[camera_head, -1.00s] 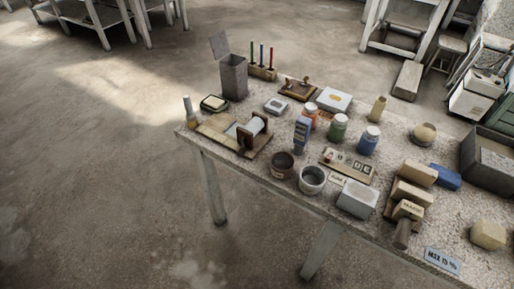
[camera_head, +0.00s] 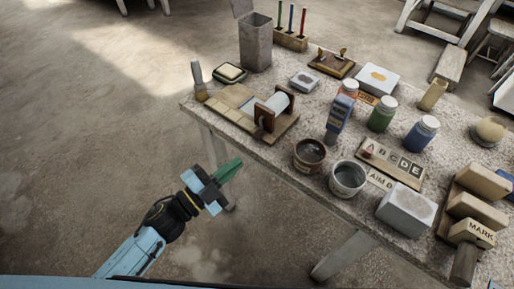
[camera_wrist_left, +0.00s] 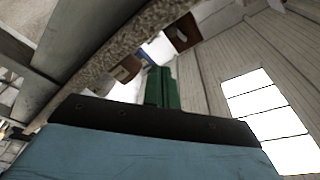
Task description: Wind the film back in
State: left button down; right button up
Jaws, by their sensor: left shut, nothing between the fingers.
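The film winder stands near the table's left front edge in the head view. It has a wooden base, dark brown end posts (camera_head: 265,117) and a white roll (camera_head: 275,104) between them. Pale tan film or strip (camera_head: 231,99) lies flat on the base to the left of the roll. My left gripper (camera_head: 236,164) has green fingers, shut and empty. It is in front of the table edge, apart from the winder. In the left wrist view the green fingers (camera_wrist_left: 161,88) point up past the table edge, with brown wooden parts (camera_wrist_left: 184,33) beyond. My right gripper is not in view.
A brush (camera_head: 199,82) stands at the table's left corner. A brown pot (camera_head: 309,155) and a grey pot (camera_head: 347,178) stand right of the winder, near a blue tube (camera_head: 339,113). A tall grey bin (camera_head: 256,42) is behind. The floor left of the table is clear.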

pick_arm(q)
jog(key=r+m+h, duration=0.1)
jog(key=r, duration=0.3)
send_over(256, 147)
jog(key=s+d, duration=0.2)
jog(key=d, duration=0.1)
jog(key=shift+w+d+f+b, duration=0.15)
jog(key=shift+w+f+b, duration=0.05)
jog(key=shift+b, duration=0.15)
jog(key=shift+w+a+f+g+b, duration=0.15)
jog(key=shift+w+a+f+b, duration=0.05)
jog(key=shift+a+f, duration=0.25)
jog(key=shift+w+a+f+g+b, duration=0.15)
jog(key=shift+w+a+f+b, duration=0.05)
jog(key=shift+a+f, duration=0.25)
jog(key=shift+w+a+f, duration=0.35)
jog(key=shift+a+f, duration=0.05)
jog(key=shift+a, duration=0.2)
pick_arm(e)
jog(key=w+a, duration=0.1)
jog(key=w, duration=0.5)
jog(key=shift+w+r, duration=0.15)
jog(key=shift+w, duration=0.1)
